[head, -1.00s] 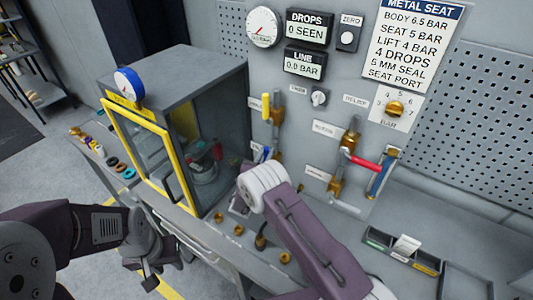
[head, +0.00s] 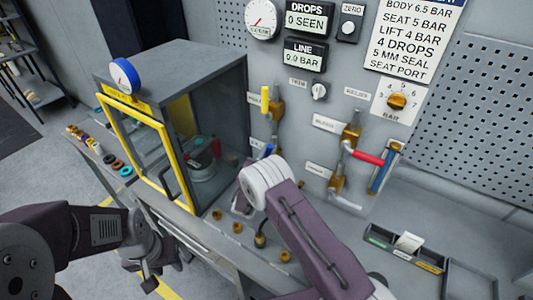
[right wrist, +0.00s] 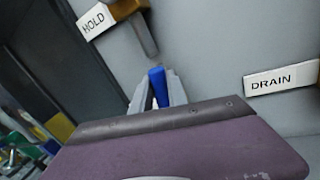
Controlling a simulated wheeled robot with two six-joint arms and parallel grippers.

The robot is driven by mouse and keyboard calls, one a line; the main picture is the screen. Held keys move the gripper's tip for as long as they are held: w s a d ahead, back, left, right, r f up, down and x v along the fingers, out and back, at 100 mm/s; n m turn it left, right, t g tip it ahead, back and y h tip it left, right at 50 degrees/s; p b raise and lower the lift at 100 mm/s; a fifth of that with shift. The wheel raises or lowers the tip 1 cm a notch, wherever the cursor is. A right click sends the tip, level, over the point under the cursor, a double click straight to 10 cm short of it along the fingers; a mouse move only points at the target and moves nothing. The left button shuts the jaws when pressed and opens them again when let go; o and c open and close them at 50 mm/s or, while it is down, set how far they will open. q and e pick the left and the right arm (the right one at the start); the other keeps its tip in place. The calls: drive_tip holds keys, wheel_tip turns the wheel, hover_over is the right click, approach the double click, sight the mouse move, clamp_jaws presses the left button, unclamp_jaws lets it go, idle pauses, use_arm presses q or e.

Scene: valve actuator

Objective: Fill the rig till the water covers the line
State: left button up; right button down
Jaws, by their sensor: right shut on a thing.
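The rig is a grey cabinet (head: 200,75) with a yellow-framed clear door (head: 143,150); a red and grey fixture (head: 203,165) shows inside. I cannot make out water or a line. My right gripper (right wrist: 158,92) is shut on a blue handle (right wrist: 157,80) in the right wrist view, between the HOLD label (right wrist: 95,20) and the DRAIN label (right wrist: 282,79). In the head view my right arm hides that gripper; a bit of blue (head: 267,150) shows above it. My left gripper (head: 149,284) hangs low before the bench, its jaws unclear.
The wall panel carries a DROPS display (head: 308,20) reading 0 SEEN and a LINE display (head: 304,57) reading 0.0 BAR. A yellow-handled valve (head: 265,100), a red handle (head: 367,158) and a BAR knob (head: 397,101) are on it. Small parts (head: 108,158) lie on the ledge at left.

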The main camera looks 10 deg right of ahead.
drive_tip(key=shift+s+d+f+m+t+h+b, duration=0.1)
drive_tip(key=shift+s+d+f+m+h+b, duration=0.3)
drive_tip(key=shift+m+b, duration=0.85)
drive_tip(key=shift+s+d+f+m+t+h+b, duration=0.15)
drive_tip(key=shift+s+d+m+b, duration=0.45)
drive_tip(key=shift+b, duration=1.2)
drive_tip(key=shift+s+d+f+m+t+h+b, duration=0.1)
drive_tip(key=shift+s+d+f+m+h+b, duration=0.2)
drive_tip(key=shift+m+b, duration=1)
drive_tip(key=shift+d+n, duration=0.1)
drive_tip(key=shift+n, duration=0.15)
drive_tip(key=c, duration=1.3)
unclamp_jaws()
drive_tip(key=b+v, duration=0.3)
drive_tip(key=v, duration=0.6)
